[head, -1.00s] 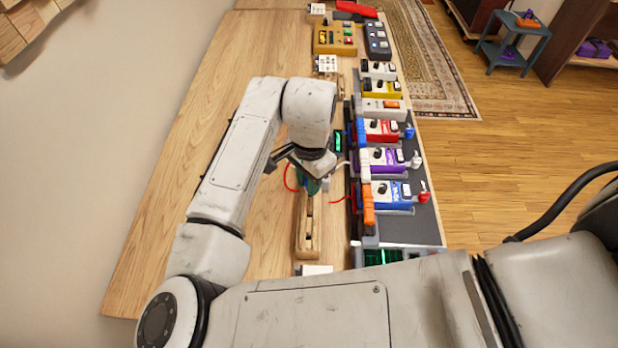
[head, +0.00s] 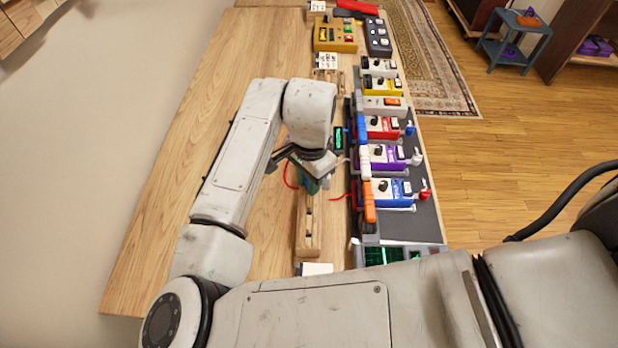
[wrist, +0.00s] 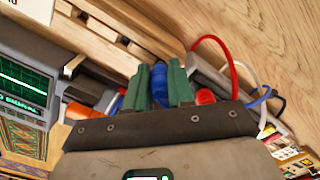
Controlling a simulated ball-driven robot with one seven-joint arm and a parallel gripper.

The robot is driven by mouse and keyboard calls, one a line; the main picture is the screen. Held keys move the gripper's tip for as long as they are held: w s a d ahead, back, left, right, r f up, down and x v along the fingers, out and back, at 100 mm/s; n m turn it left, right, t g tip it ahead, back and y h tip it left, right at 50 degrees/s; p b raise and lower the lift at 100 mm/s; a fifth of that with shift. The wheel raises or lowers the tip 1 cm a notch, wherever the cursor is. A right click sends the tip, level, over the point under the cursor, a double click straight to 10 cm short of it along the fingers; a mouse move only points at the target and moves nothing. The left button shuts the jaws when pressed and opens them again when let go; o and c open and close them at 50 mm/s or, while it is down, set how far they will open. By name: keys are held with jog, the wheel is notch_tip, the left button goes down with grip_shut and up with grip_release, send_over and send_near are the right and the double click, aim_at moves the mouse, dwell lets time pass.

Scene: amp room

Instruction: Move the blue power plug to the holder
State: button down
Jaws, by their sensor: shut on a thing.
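My gripper (head: 313,184) is low over the workbench, just above the far part of a slotted wooden holder (head: 307,240). In the wrist view, the green fingers of my gripper (wrist: 160,88) are shut on a blue piece, the blue power plug (wrist: 159,84). The plug is mostly hidden by the fingers, and the head view does not show it clearly. In the wrist view the slotted wooden holder (wrist: 105,32) lies at the upper left, beyond the fingertips. I cannot tell whether the plug touches it.
Right of my gripper stand several pedals, including a blue pedal (head: 388,193) and a purple pedal (head: 386,158), with an orange plug (head: 369,203) nearby. A red cable (wrist: 232,62) loops close to my fingers. The bench's left side is clear.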

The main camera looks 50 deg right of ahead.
jog(key=shift+f, duration=0.35)
dwell(1.0)
jog(key=shift+c, duration=2.4)
grip_release()
jog(key=shift+r, duration=0.15)
jog(key=shift+r+p, duration=2.9)
jog(key=shift+r, duration=0.5)
jog(key=shift+f, duration=0.1)
